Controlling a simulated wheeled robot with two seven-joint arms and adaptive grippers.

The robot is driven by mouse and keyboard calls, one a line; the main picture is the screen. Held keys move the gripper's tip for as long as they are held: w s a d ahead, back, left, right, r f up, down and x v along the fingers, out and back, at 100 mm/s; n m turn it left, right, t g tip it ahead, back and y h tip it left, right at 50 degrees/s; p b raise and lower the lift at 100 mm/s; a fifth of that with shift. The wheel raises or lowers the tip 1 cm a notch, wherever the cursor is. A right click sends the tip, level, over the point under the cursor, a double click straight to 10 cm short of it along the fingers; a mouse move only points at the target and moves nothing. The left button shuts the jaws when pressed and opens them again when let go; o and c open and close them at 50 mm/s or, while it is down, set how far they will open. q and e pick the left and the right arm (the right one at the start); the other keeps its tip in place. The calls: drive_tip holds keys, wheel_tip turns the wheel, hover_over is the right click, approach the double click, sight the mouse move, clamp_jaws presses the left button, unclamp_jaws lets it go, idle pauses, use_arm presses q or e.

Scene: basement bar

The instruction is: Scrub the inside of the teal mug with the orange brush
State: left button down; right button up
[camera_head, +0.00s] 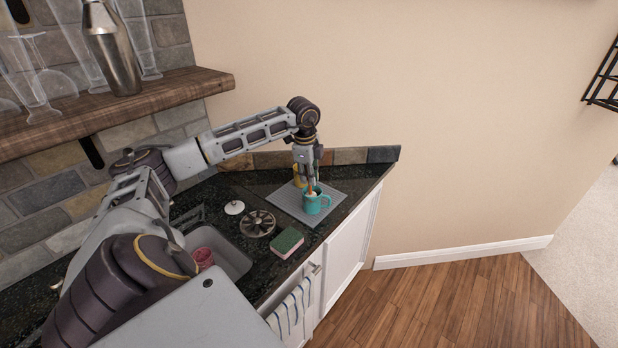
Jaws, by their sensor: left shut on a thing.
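The teal mug (317,206) stands upright on a grey mat (282,199) on the dark counter, its handle to the right. My left gripper (309,181) points down right above the mug and is shut on the orange brush (310,188). The brush's lower end is at the mug's mouth, and a pale part shows there. How deep it reaches inside is hidden by the mug wall. My right gripper is not in view.
A yellow mug (298,177) stands behind the gripper. A green and red sponge (287,243), a metal strainer (257,223) and a white lid (234,207) lie nearer. The sink (231,258) holds a red item. A shelf (130,103) with glassware hangs at left.

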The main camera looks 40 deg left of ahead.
use_arm(q)
drive_tip(key=shift+r+p, duration=2.45)
drive_tip(key=shift+r, duration=1.3)
drive_tip(key=shift+r+p, duration=1.3)
drive_tip(key=shift+r, duration=0.6)
